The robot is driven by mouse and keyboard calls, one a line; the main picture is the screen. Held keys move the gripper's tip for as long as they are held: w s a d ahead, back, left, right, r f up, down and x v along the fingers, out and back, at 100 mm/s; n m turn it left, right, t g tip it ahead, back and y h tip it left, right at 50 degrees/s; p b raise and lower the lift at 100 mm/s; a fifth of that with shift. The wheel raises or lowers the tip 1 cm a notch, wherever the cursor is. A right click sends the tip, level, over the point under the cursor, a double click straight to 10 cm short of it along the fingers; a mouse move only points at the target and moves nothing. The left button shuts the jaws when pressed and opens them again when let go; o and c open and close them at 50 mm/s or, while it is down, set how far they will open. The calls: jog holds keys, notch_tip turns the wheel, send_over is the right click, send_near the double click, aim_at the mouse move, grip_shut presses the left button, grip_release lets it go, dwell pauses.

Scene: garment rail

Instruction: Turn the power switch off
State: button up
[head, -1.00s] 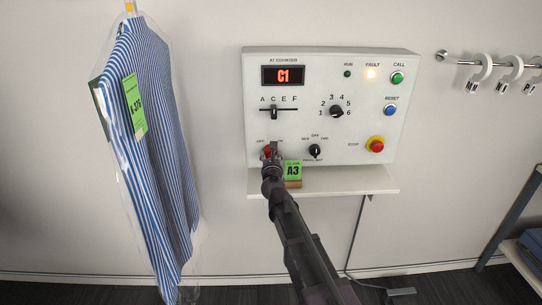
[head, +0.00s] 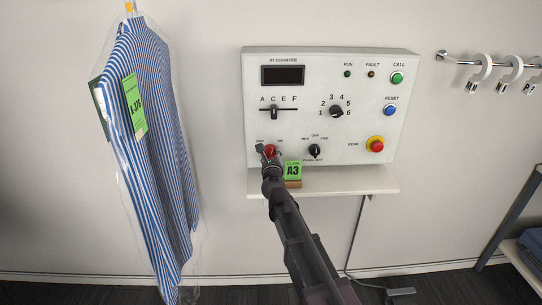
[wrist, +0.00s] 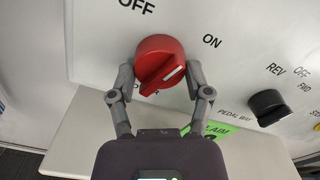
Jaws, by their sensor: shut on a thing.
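The red power switch (head: 270,151) is a round knob at the lower left of the control panel (head: 345,160). In the wrist view the knob (wrist: 160,65) has a raised grip with a white line near its right end. The OFF label is at its upper left and the ON label at its upper right. My gripper (wrist: 162,82) is shut on the knob, one finger on each side of its lower half. In the head view my gripper (head: 265,154) covers part of the switch. The panel display (head: 283,75) is dark, and the FAULT lamp (head: 371,74) is unlit.
A green A3 claim tag (head: 293,170) stands on the shelf (head: 350,181) right of my gripper. A black mode knob (head: 315,151) and a red stop button (head: 375,145) are further right. A bagged striped shirt (head: 155,130) hangs at the left.

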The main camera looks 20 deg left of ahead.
jog(key=n, duration=0.6)
jog(key=shift+w+r, duration=0.1)
jog(key=shift+w, duration=0.05)
jog(key=n, duration=0.6)
jog(key=shift+n, duration=0.3)
jog(key=o, duration=1.2)
jog(key=shift+v, duration=6.1)
jog(key=shift+d, duration=0.1)
